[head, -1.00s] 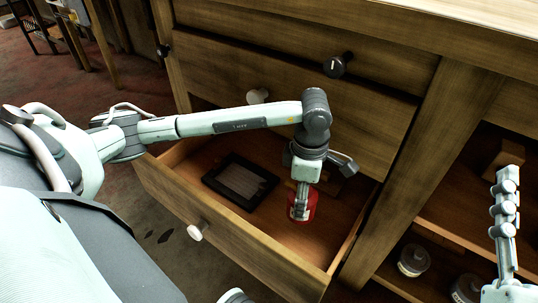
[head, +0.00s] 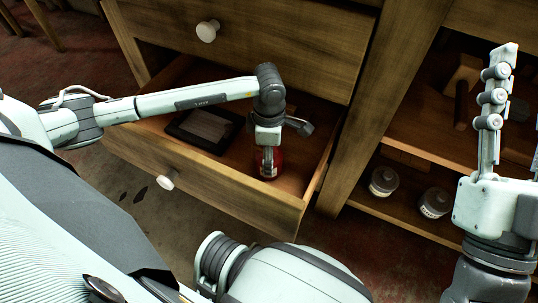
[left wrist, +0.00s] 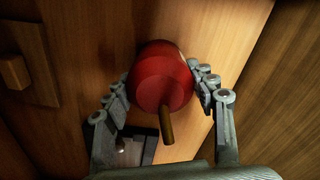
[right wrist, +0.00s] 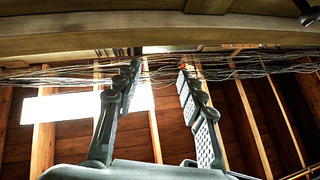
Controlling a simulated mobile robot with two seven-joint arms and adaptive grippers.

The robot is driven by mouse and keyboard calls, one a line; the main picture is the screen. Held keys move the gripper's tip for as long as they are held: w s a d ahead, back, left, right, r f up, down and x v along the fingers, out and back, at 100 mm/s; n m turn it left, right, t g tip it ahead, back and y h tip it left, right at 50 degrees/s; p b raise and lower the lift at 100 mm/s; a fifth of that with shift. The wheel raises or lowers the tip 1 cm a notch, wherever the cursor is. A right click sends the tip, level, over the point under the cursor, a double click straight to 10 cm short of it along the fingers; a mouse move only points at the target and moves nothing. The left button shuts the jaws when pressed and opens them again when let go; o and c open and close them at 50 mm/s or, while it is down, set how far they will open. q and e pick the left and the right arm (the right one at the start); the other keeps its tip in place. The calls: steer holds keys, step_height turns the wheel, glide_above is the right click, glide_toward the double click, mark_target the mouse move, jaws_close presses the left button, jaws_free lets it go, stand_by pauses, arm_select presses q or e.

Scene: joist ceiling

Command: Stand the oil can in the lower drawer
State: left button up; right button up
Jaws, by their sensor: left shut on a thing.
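The oil can is a red, round can (head: 268,163) with a brass spout. It is inside the open lower drawer (head: 220,192), toward the drawer's right end. My left gripper (head: 267,150) reaches down into the drawer and is shut on the can. In the left wrist view the can (left wrist: 162,80) sits between the two fingers, its spout toward the camera. I cannot tell whether its base touches the drawer floor. My right gripper (head: 492,95) is raised at the right, empty, its fingers apart in the right wrist view (right wrist: 160,75).
A dark flat tray-like item (head: 205,128) lies in the drawer left of the can. A small wooden block (left wrist: 14,72) shows in the left wrist view. Right of the drawer, an open shelf holds two jars (head: 384,180) (head: 435,202). A closed drawer with a pale knob (head: 207,32) is above.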

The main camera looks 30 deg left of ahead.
arm_select(q)
steer(key=shift+f, duration=0.1)
steer(key=o, duration=1.2)
arm_select(e)
steer(key=shift+s+d+r, duration=0.1)
steer(key=shift+s+r, duration=0.05)
steer(key=shift+r, duration=0.1)
arm_select(q)
step_height(320, 180, up, 12)
steer(key=shift+r+p, duration=0.1)
steer(key=shift+p, duration=0.85)
arm_select(e)
steer(key=f+g, duration=0.1)
steer(key=w+a+f+g, duration=0.1)
steer(key=f+g, duration=0.1)
steer(key=f, duration=0.1)
steer(key=shift+w+a+h, duration=0.3)
steer(key=shift+w, duration=0.05)
